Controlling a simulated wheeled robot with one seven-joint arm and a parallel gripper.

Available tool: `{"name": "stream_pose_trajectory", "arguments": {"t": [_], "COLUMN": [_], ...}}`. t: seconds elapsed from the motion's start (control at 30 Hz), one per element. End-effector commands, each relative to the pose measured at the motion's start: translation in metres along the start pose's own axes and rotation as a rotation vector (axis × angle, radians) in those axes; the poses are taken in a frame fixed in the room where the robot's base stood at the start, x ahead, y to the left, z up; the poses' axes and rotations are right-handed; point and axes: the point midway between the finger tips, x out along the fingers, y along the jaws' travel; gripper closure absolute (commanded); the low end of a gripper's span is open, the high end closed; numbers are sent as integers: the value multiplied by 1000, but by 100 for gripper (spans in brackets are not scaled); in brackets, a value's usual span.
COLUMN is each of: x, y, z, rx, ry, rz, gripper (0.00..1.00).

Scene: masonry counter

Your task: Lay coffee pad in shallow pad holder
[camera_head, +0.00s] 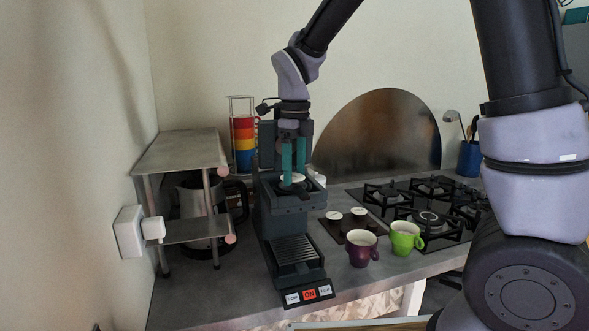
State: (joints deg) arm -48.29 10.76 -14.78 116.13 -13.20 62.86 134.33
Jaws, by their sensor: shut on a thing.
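My gripper (294,160) points straight down over the coffee machine (268,222), its teal fingers closed on a small white coffee pad (292,178). The pad is at the dark round pad holder (290,190) in the machine's upper part. I cannot tell whether the pad touches the holder's bottom or is just above it. The fingers hide part of the pad and holder.
A purple mug (361,248) and a green mug (405,238) stand right of the machine. Behind them a dark tray (340,228) carries white-topped items. A gas hob (430,215) is at right. A metal shelf (180,152) stands close at left, and a rack of coloured cups (245,135) behind.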

Motion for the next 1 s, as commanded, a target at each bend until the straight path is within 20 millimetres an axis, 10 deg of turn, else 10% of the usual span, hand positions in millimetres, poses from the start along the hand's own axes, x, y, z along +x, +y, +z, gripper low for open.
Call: {"name": "stream_pose_trajectory", "arguments": {"t": [0.23, 0.27, 0.33, 1.0], "x": [0, 0, 0, -5], "y": [0, 0, 0, 0], "z": [0, 0, 0, 0], "rx": [0, 0, 0, 1], "ry": [0, 0, 0, -1], "rz": [0, 0, 0, 0], "gripper": [83, 28, 1, 0]}}
